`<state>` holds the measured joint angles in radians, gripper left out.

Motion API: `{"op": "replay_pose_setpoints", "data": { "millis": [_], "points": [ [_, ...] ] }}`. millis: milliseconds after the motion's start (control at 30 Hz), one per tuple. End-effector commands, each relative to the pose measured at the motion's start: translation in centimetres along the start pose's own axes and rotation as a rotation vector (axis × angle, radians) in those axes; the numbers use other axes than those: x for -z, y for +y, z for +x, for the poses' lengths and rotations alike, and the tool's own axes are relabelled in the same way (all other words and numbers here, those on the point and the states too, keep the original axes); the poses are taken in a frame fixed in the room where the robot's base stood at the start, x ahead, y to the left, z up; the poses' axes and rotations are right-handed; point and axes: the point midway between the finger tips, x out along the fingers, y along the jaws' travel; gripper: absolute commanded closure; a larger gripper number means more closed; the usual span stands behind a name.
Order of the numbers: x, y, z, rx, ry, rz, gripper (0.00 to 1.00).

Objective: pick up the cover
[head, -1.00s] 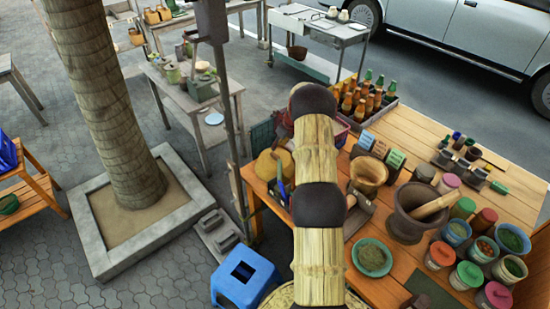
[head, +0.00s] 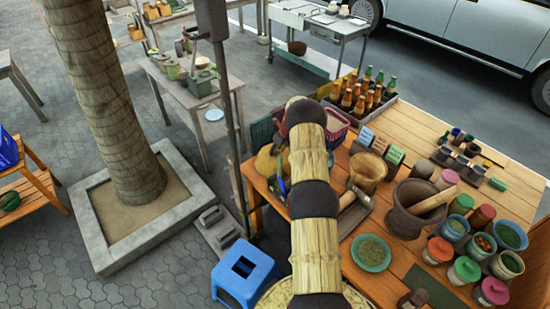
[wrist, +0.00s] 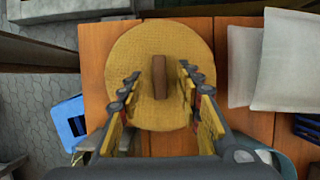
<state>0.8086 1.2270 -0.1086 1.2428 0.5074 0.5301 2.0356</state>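The cover is a round, yellow-tan woven disc (wrist: 126,60) with a brown bar handle (wrist: 160,77), lying over an orange wooden surface in the wrist view. My gripper (wrist: 158,82) is open, with one finger on each side of the handle and visible gaps between. How far the fingertips are above the cover is hard to tell. In the head view, the yellow cover (head: 265,160) shows at the left end of the wooden table, partly hidden by my arm. My gripper is mostly hidden there.
A pink basket (head: 338,128), a wooden mortar (head: 367,172) and a large dark mortar (head: 408,213) stand right of my arm. Several paint-like jars crowd the table's right. A blue stool (head: 245,275) stands on the paving. Pale flat pieces (wrist: 270,65) lie right of the cover.

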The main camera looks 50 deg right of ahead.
Motion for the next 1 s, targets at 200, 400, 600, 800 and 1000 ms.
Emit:
{"op": "replay_pose_setpoints", "data": {
  "millis": [200,400,600,800,1000],
  "points": [
    [-0.04,-0.01,-0.04,0.0,0.0,0.0,0.67],
    [-0.03,-0.01,-0.05,0.0,0.0,0.0,0.79],
    [-0.04,-0.01,-0.06,0.0,0.0,0.0,0.9],
    [-0.03,-0.01,-0.06,0.0,0.0,0.0,1.0],
    [-0.04,-0.01,-0.07,0.0,0.0,0.0,1.0]
  ]
}}
